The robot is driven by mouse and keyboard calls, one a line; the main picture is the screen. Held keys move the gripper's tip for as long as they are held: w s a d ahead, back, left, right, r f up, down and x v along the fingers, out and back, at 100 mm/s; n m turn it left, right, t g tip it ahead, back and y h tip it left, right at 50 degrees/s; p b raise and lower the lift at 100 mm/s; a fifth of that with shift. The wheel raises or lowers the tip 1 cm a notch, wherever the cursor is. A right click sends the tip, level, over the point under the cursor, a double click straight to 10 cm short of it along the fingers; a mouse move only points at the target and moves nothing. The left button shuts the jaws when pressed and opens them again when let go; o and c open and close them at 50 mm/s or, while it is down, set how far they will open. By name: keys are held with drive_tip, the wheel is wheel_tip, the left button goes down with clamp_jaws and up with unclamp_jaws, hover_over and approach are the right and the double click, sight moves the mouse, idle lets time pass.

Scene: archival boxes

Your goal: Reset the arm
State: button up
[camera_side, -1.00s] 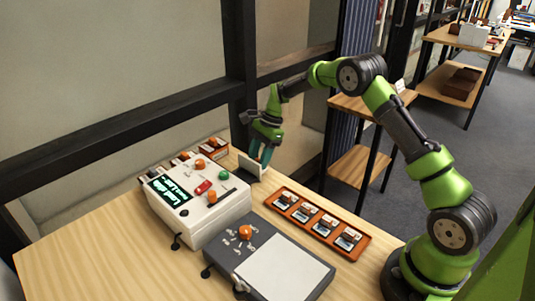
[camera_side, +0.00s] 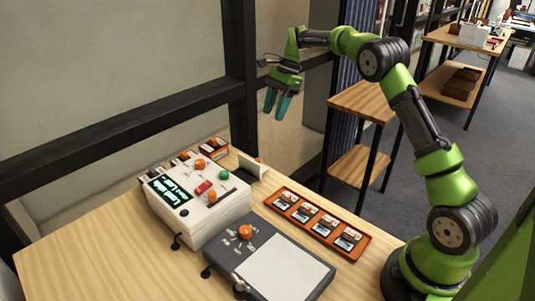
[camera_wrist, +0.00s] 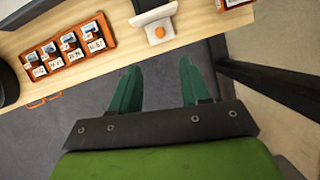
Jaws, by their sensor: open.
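My gripper (camera_side: 277,103) is raised in the air above the far edge of the table, near the dark wall frame. Its two teal fingers point down, apart and empty. In the wrist view my gripper (camera_wrist: 156,85) also shows open, with nothing between the fingers. My green and black arm stands at the right of the side view and reaches up and over to the left. A small white stand (camera_side: 251,166) sits on the table below my gripper; it also shows in the wrist view (camera_wrist: 153,22).
On the wooden table (camera_side: 100,245) are a white console (camera_side: 215,210) with a lit green display, a dark grey box (camera_side: 240,262) with a white panel, and an orange tray (camera_side: 283,209) holding several small items. A dark wall beam (camera_side: 130,125) runs behind. A wooden shelf (camera_side: 362,100) stands beyond.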

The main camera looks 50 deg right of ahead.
drive_tip(key=shift+d+r, duration=0.2)
drive_tip(key=shift+r, duration=0.3)
drive_tip(key=s+a+r+n+t, duration=0.2)
drive_tip(key=s+a+n, duration=0.3)
drive_tip(key=s, duration=0.4)
drive_tip(key=s+a+r+n+t+h, duration=0.1)
drive_tip(key=s+a+n, duration=0.4)
drive_tip(key=s, duration=0.5)
drive_tip(key=s+a+r+n+t+h, duration=0.1)
drive_tip(key=s+a+r+n+t, duration=0.2)
drive_tip(key=s, duration=0.6)
drive_tip(key=a+n, duration=0.2)
drive_tip(key=a, duration=0.1)
drive_tip(key=shift+s+r+n, duration=0.25)
drive_tip(key=shift+s+n, duration=0.15)
drive_tip(key=shift+a, duration=0.1)
